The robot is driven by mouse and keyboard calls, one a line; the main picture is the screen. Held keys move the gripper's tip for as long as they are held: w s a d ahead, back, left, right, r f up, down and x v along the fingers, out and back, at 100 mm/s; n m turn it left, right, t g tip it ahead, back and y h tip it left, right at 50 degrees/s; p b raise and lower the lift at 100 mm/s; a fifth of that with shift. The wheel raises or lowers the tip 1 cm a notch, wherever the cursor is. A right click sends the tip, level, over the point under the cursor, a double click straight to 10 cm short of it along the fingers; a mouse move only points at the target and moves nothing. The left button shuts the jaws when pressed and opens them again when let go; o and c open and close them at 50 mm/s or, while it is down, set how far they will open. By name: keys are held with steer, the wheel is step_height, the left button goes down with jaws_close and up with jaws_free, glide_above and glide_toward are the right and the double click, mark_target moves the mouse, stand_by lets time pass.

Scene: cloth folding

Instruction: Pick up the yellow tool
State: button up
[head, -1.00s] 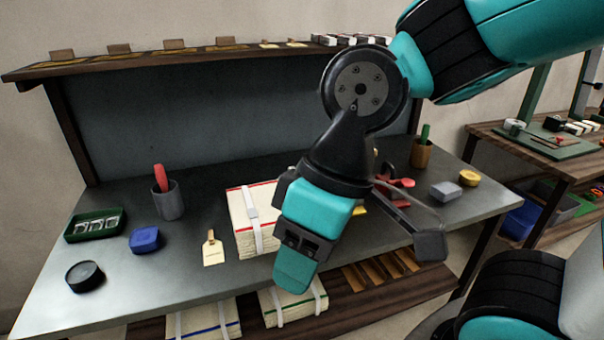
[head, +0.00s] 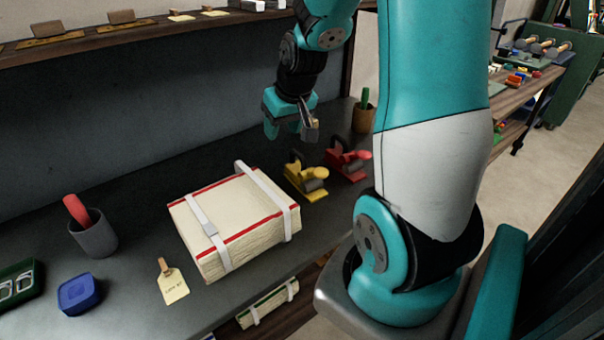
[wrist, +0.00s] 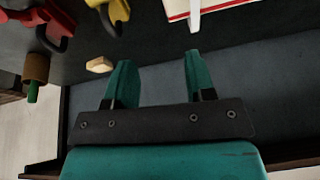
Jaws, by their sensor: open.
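There the yellow tool (wrist: 112,16) is cut by the top edge, left of the fingers, beside the red tool (wrist: 38,20).
The strapped cloth stack (head: 225,222) lies left of the yellow tool. A brown cup (head: 363,117) with a green item stands at the back right. A small wooden block (wrist: 99,65) lies near the left finger in the wrist view. A shelf (head: 110,35) runs above the back panel.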

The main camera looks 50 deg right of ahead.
steer(key=m+h, duration=0.2)
glide_toward(304, 162)
steer(key=x, duration=0.1)
steer(key=p+x, duration=0.1)
steer(key=x, duration=0.3)
steer(key=shift+w+d, duration=0.35)
steer(key=shift+d, duration=0.05)
steer(key=shift+s+a+f+p+x, duration=0.1)
steer(key=shift+p+x, duration=0.2)
steer(key=shift+x, duration=0.65)
steer(key=shift+s+a+f+p+x, duration=0.1)
steer(key=shift+p+x, duration=0.2)
steer(key=shift+x, duration=0.65)
steer(key=shift+s+a+p+x, duration=0.15)
steer(key=shift+p+x, duration=0.15)
steer(key=shift+x, duration=0.65)
jaws_close()
steer(key=shift+w, duration=0.1)
